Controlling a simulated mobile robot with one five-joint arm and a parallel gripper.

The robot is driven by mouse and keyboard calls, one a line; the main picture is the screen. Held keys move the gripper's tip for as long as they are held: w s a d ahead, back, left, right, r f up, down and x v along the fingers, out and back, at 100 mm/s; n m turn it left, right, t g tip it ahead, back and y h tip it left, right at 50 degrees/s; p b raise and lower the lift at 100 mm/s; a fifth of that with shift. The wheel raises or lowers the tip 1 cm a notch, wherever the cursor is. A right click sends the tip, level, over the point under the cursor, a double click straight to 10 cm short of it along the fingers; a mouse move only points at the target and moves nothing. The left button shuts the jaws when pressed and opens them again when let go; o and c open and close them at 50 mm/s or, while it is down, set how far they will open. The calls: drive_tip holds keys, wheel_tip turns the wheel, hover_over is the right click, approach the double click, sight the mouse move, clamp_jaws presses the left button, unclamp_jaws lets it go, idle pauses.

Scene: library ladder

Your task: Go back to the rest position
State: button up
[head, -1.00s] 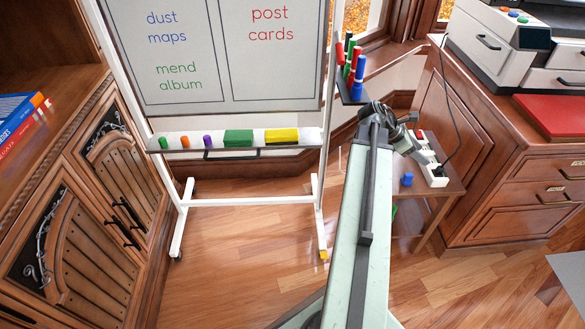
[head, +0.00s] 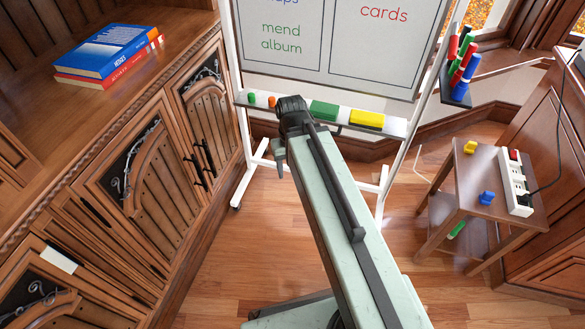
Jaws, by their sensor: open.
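My gripper (head: 280,158) is at the far end of my raised arm, left of the picture's middle. It hangs in front of the whiteboard's pen tray (head: 398,127) and hides part of it. It is small and seen from behind, with one grey finger clear. I see nothing held in it. My pale green arm runs from the bottom of the view up to it.
A wooden cabinet (head: 130,190) with books (head: 105,55) stands at left. The whiteboard (head: 350,40) is ahead. Floor between is clear.

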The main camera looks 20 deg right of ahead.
wheel_tip(320, 180, up, 30)
drive_tip(key=p, duration=3)
drive_tip(key=shift+r, duration=0.2)
drive_tip(key=c, duration=0.3)
drive_tip(key=shift+c, duration=0.2)
